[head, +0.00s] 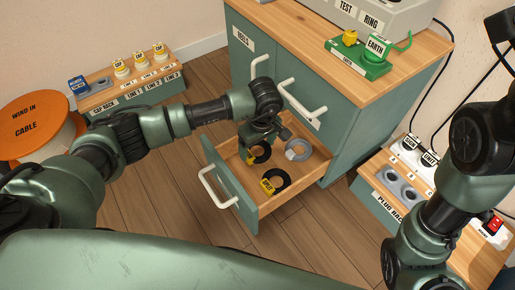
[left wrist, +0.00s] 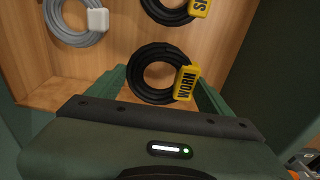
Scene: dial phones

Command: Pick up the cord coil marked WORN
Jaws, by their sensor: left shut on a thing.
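The cord coil marked WORN (left wrist: 157,75) is a black ring with a yellow tag. In the head view the coil (head: 262,153) is in the open drawer (head: 228,178), partly hidden under my left gripper (head: 257,142). In the left wrist view my left gripper (left wrist: 160,88) has its green fingers on either side of the coil and is shut on it. I cannot tell whether the coil is clear of the drawer floor. My right arm shows at the right, but its gripper is out of view.
A second black coil (head: 276,181), its yellow tag starting with SP, and a grey coil (head: 299,150) with a white tag lie in the same drawer. Drawer walls stand close around them. The cabinet (head: 345,140) rises behind; a plug rack (head: 385,200) is at right.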

